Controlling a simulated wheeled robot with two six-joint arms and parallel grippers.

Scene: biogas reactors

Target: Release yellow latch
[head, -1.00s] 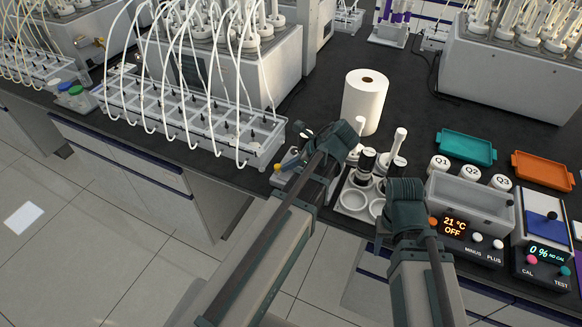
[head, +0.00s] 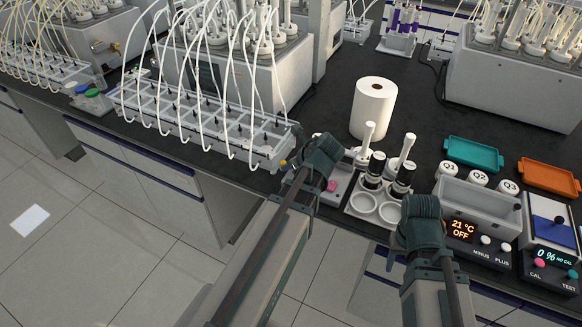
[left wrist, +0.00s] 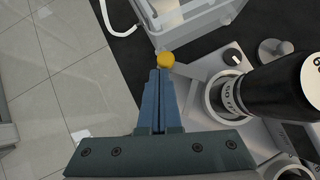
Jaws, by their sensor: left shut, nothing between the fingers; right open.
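The yellow latch shows as a small round yellow knob (left wrist: 166,60) at the front corner of the white tubed rack in the left wrist view. In the head view the yellow knob (head: 283,163) is a small spot left of my left wrist. My left gripper (left wrist: 159,74) is shut and empty. Its blue fingertips lie just below the knob in the left wrist picture, very close; I cannot tell whether they touch. My right gripper (head: 421,210) is over the bench front, right of the two black-bodied bottles; its fingers are mostly hidden under the wrist.
The white tubed rack (head: 200,125) stands behind and left of my left gripper. Black-bodied bottles (head: 375,170) stand in a holder between my arms. A paper roll (head: 373,107) stands behind them. A heater box (head: 475,207) sits right of my right gripper.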

